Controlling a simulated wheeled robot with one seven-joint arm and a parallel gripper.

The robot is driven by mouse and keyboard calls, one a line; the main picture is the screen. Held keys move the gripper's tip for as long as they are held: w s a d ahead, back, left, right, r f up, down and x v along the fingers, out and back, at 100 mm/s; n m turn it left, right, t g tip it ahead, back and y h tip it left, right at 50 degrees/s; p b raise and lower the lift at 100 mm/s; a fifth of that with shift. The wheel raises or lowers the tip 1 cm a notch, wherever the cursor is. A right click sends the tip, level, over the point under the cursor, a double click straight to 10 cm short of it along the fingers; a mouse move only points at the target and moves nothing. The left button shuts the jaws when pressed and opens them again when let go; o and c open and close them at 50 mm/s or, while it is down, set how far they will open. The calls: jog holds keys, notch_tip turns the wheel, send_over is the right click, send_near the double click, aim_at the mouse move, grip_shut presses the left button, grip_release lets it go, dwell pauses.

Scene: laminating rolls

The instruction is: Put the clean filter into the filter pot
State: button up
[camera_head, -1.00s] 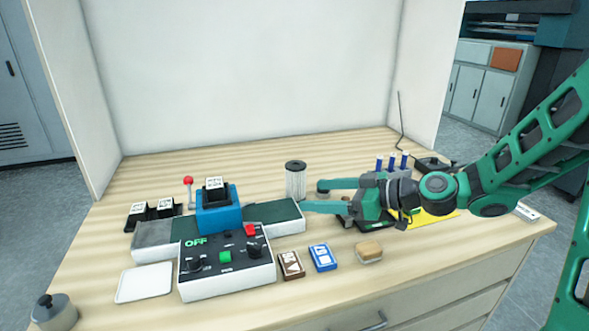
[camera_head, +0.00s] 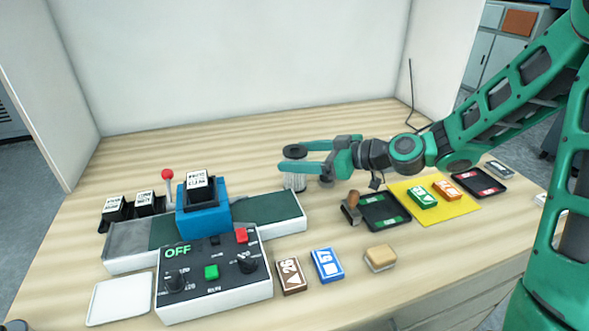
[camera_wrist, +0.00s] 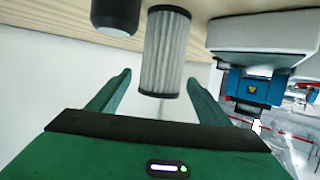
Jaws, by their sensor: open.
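A pale pleated cylindrical filter (camera_head: 294,183) with a dark end cap stands upright on the table behind the blue machine. It also shows in the wrist view (camera_wrist: 165,55), between the fingertips. My gripper (camera_head: 293,160) is open and sideways, one finger crossing in front of the filter and the other at its far side. In the wrist view, clear gaps show between the fingers and the filter. A dark cylinder (camera_wrist: 116,14) stands beside the filter in the wrist view; I cannot tell whether it is the filter pot.
A blue-topped machine (camera_head: 203,215) and a control box (camera_head: 215,280) stand at front left. A white tray (camera_head: 120,299) lies beside them. A stamp (camera_head: 351,207), dark trays (camera_head: 385,211) and a yellow mat (camera_head: 450,209) lie to the right. The back left tabletop is clear.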

jog(key=shift+x, duration=2.7)
jog(key=shift+r, duration=0.1)
jog(key=c, duration=1.2)
jog(key=shift+c, duration=0.2)
jog(key=shift+r, duration=0.15)
jog(key=s+a+r, duration=0.7)
jog(key=s+r, duration=0.1)
jog(key=r, duration=0.2)
jog(key=shift+s+a+r, duration=0.3)
jog(key=shift+r, duration=0.1)
